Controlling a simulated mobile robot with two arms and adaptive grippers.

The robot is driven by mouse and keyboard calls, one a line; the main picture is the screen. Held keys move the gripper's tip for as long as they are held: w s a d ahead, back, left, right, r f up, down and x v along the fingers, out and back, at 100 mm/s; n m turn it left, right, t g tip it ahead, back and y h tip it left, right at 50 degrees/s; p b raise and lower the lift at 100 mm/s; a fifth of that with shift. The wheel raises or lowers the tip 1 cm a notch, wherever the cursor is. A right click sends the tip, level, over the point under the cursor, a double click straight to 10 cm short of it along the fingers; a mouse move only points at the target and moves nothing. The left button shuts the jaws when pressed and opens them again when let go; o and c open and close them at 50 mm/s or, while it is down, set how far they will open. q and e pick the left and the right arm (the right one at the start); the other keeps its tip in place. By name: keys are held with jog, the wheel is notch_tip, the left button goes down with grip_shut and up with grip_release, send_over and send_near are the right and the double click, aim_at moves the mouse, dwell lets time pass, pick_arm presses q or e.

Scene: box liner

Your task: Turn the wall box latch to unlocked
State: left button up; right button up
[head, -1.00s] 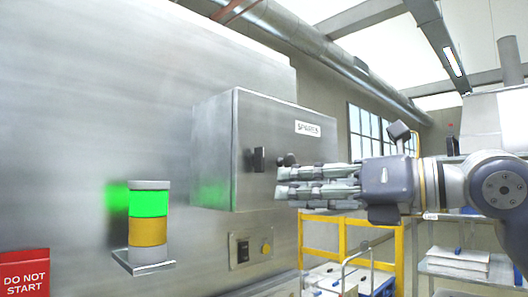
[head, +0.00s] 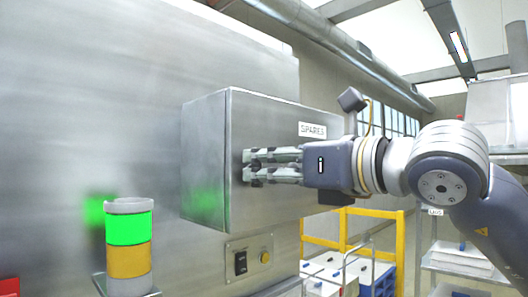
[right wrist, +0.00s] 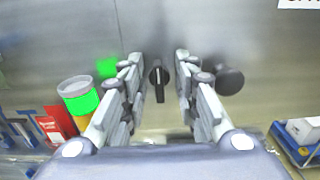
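The grey metal wall box (head: 275,112), labelled SPARES, sticks out from the steel panel in the head view. Its black latch (right wrist: 158,82) shows in the right wrist view, its handle upright in the picture. My right gripper (head: 248,167) is at the box's front face, and its fingers largely hide the latch in the head view. In the right wrist view the right gripper (right wrist: 158,76) is open, with one finger on each side of the latch and a gap visible to each. A round dark knob (right wrist: 229,80) sits just right of the right finger. My left gripper is not in view.
A stack light (head: 129,240), green over amber, stands on a bracket left of the box. A switch plate (head: 248,256) is below the box. A yellow frame (head: 400,245) and shelves stand to the right. The room in front of the box is open.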

jog(key=shift+w+a, duration=0.25)
jog(key=shift+a, duration=0.1)
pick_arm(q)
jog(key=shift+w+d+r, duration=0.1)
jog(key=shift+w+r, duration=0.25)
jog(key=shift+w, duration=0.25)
pick_arm(e)
grip_shut()
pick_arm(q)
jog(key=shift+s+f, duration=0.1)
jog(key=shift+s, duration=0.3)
